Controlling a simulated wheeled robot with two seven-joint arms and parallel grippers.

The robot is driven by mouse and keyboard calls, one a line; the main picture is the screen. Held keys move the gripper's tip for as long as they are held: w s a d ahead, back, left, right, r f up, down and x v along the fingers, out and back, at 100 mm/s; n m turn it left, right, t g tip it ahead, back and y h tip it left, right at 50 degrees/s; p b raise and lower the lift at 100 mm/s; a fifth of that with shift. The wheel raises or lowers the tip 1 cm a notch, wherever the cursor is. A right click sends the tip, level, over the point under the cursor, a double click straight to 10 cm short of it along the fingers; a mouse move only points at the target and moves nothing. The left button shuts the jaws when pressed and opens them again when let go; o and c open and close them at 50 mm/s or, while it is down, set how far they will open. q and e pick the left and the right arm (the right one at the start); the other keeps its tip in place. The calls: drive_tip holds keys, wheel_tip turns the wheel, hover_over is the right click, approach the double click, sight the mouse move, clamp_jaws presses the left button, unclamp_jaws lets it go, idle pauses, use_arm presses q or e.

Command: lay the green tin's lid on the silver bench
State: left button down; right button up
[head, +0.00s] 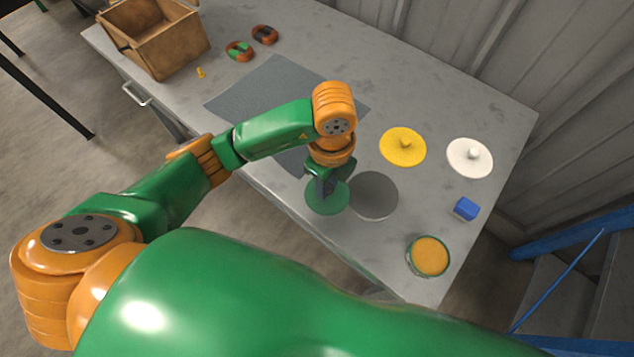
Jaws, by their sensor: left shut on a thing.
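The green lid (327,203) is a flat round disc near the front edge of the silver bench (365,240). My left gripper (325,186) points down and is shut on the lid's middle, partly hiding it. I cannot tell for sure how far the lid is above the bench top. The green tin (428,257) stands open near the bench's front right corner, with orange contents showing. My right gripper is not in view.
A yellow lid (402,147), white lid (470,157) and blue block (465,209) lie further right. A grey mat (270,92), two rings (240,51) and a brown box (160,45) are leftward.

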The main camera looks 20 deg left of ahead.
use_arm(q)
drive_tip(key=f, duration=0.1)
drive_tip(key=w+a+f, duration=0.1)
drive_tip(key=a+f, duration=0.1)
drive_tip(key=shift+w+f+b, duration=0.15)
drive_tip(key=shift+w+b, duration=0.2)
drive_tip(key=shift+w+a+f, duration=0.2)
drive_tip(key=shift+w+f, duration=0.05)
drive_tip(key=f, duration=0.3)
drive_tip(key=shift+w+a+f+p, duration=0.15)
drive_tip(key=shift+w+f+p, duration=0.1)
drive_tip(key=shift+p, duration=0.15)
drive_tip(key=shift+f, duration=0.1)
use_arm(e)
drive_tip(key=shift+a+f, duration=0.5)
